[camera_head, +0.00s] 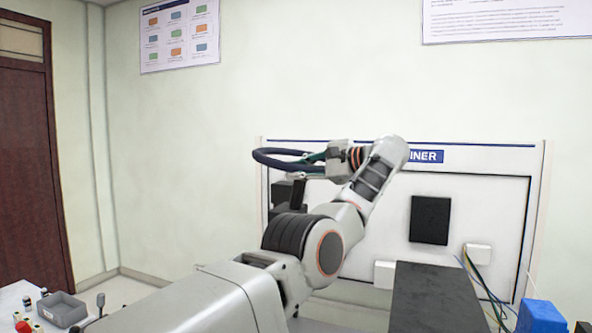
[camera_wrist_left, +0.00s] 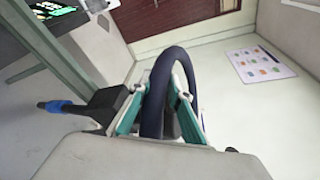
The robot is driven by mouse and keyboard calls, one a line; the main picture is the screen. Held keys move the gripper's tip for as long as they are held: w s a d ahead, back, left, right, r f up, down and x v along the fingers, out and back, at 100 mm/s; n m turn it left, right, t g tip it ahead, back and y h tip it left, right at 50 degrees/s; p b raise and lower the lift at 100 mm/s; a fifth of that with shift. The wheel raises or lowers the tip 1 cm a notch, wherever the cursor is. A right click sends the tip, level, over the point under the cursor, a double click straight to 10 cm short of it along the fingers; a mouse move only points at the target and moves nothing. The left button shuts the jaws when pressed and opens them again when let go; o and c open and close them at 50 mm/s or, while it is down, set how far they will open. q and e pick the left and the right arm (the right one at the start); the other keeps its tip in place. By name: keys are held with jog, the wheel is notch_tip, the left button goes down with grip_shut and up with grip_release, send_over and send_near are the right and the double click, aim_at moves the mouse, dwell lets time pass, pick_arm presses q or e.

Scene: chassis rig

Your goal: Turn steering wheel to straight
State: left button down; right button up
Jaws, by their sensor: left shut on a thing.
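The steering wheel (camera_head: 262,158) is a dark blue ring mounted on the chassis rig, left of centre in the head view, seen nearly edge-on. In the left wrist view its rim (camera_wrist_left: 163,75) runs between the green-padded fingers. My left gripper (camera_head: 318,157) is shut on the rim at the wheel's right side; the left wrist view shows its fingers (camera_wrist_left: 160,118) on either side of the rim. My left arm hides part of the wheel and its mounting. The wheel's spokes cannot be made out clearly, so its angle is hard to tell. My right gripper is not in view.
The white rig panel (camera_head: 480,200) stands behind the arm, with a black square (camera_head: 430,220) on it. A dark slab (camera_head: 435,300) and a blue block (camera_head: 541,316) are at the lower right.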

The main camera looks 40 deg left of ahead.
pick_arm(q)
jog(key=c, duration=1.8)
grip_release()
jog(key=shift+c, duration=0.2)
jog(key=shift+a, duration=0.15)
